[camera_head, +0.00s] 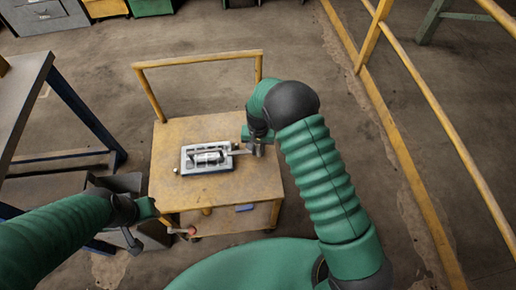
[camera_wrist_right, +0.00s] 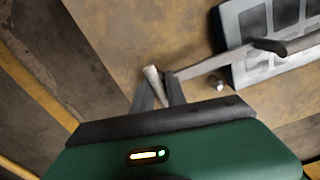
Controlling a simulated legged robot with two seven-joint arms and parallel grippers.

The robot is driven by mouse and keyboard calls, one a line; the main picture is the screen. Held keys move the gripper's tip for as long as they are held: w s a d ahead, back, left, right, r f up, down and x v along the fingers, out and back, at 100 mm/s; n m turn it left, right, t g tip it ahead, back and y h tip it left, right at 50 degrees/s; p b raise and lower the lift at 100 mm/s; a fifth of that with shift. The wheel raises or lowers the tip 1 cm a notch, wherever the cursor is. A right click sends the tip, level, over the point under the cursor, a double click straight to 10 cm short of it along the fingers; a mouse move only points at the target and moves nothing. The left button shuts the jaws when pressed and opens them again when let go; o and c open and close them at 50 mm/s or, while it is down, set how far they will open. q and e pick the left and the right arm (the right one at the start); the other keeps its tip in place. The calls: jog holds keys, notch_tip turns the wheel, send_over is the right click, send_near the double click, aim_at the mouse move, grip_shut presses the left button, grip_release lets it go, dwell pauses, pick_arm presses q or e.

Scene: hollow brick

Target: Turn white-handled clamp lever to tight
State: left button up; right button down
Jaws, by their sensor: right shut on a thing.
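The clamp fixture (camera_head: 207,157) is a grey metal frame on the wooden top of a yellow cart; part of it also shows at the upper right of the wrist view (camera_wrist_right: 262,38). A flat grey bar (camera_wrist_right: 215,62) runs from the fixture toward my right gripper. The white handle (camera_wrist_right: 152,76) stands between the fingers of my right gripper (camera_wrist_right: 160,88), which is shut on it. In the head view my right gripper (camera_head: 256,149) is at the fixture's right side, and the handle is hard to make out. My left gripper (camera_head: 140,222) is at the cart's left front corner; its jaws are unclear.
A small metal peg (camera_wrist_right: 216,82) stands beside the bar. The cart (camera_head: 256,187) has a raised rail at its back and a lower shelf with a blue item (camera_head: 243,208). A workbench (camera_head: 25,95) stands left; a yellow railing (camera_head: 430,90) runs at right.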

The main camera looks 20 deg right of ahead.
aim_at(258, 147)
dwell(0.3)
jog(key=c, duration=1.4)
grip_release()
notch_tip(258, 147, up, 17)
jog(key=shift+f+p, duration=0.1)
jog(key=shift+p, duration=1.1)
